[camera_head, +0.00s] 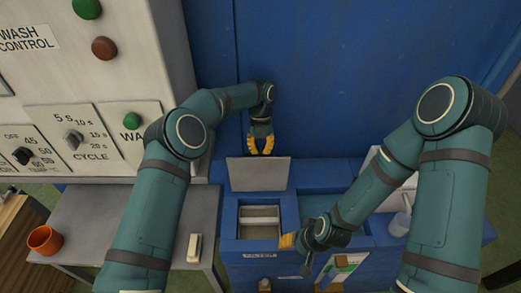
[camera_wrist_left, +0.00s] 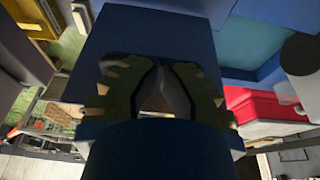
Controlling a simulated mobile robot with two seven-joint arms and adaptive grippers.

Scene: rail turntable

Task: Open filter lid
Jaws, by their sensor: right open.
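The filter lid (camera_head: 258,174) is a flat grey plate. In the head view it stands raised at the back of the filter box (camera_head: 229,217), whose open compartment shows light bars inside. A FILTER label (camera_head: 260,255) is on the box front. My left gripper (camera_head: 263,154) points down just behind the lid's top edge, with its yellow fingers apart; I cannot tell if it touches the lid. In the left wrist view its fingers (camera_wrist_left: 158,100) also show a gap between them. My right gripper (camera_head: 284,242) is open at the compartment's front right corner, its fingers partly hidden.
A grey side table (camera_head: 70,216) at left holds an orange cup (camera_head: 45,240) and a small pale block (camera_head: 195,248). The wash control panel (camera_head: 80,130) stands behind it. A blue wall (camera_head: 330,80) closes the back. A white spray bottle (camera_head: 400,223) is at right.

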